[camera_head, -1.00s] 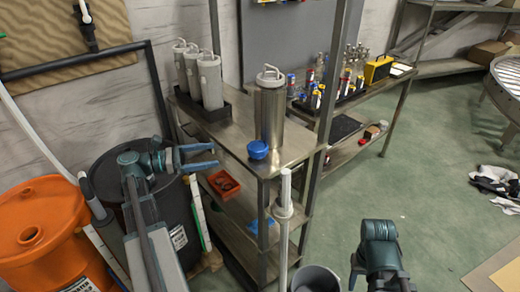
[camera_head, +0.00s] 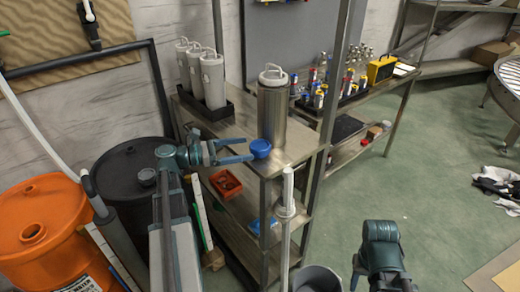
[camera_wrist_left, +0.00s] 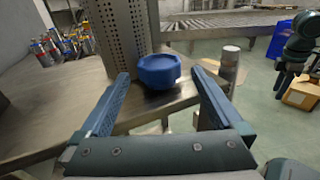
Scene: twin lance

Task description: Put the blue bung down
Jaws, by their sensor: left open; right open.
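The blue bung (camera_head: 260,148) sits upright on the metal top of the shelf rack (camera_head: 235,125), near its front edge and close to a tall steel cylinder (camera_head: 271,112). My left gripper (camera_head: 248,149) is open, with its fingers pointing at the bung. In the left wrist view the bung (camera_wrist_left: 158,71) shows between the two fingers, near their tips, with a gap on each side; I see no finger touching it. My right gripper (camera_head: 380,258) is low at the lower right, away from the rack; its fingertips are hard to make out.
Grey canisters (camera_head: 211,80) stand in a black tray behind. A pale upright rod (camera_head: 287,215) stands before the rack. A black drum (camera_head: 130,165) and an orange drum (camera_head: 35,205) are at the left.

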